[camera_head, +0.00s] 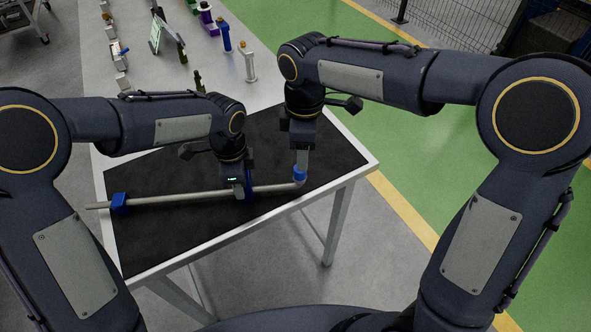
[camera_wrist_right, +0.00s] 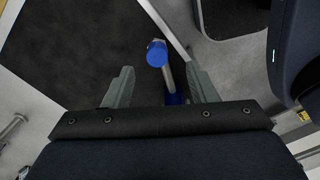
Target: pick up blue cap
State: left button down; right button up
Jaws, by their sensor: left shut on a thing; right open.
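The blue cap (camera_head: 299,173) sits on the upturned right end of a long grey pipe (camera_head: 200,194) above the black-topped table. In the right wrist view the cap (camera_wrist_right: 157,53) is round. My right gripper (camera_head: 301,158) points down right at the cap; its fingers (camera_wrist_right: 160,72) are open, with the cap and pipe end showing between and slightly beyond the fingertips. My left gripper (camera_head: 243,188) is shut on the pipe, left of the cap. Its fingertips are partly hidden against the pipe and a blue part there.
A blue support (camera_head: 119,202) holds the pipe near its left end. The black mat (camera_head: 170,240) is otherwise mostly clear. Several small parts stand on a white surface behind, including a blue one (camera_head: 225,36) and a white one (camera_head: 250,66). Open floor lies right of the table.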

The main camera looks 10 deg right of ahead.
jog(key=shift+w+a+f, duration=0.15)
jog(key=shift+f, duration=1.6)
jog(key=shift+w+a+f, duration=0.15)
jog(key=shift+f, duration=1.55)
jog(key=c, duration=1.1)
pick_arm(q)
jog(key=c, duration=0.8)
grip_release()
jog(key=shift+c, duration=0.2)
pick_arm(e)
notch_tip(320, 180, up, 10)
jog(key=shift+r, duration=0.1)
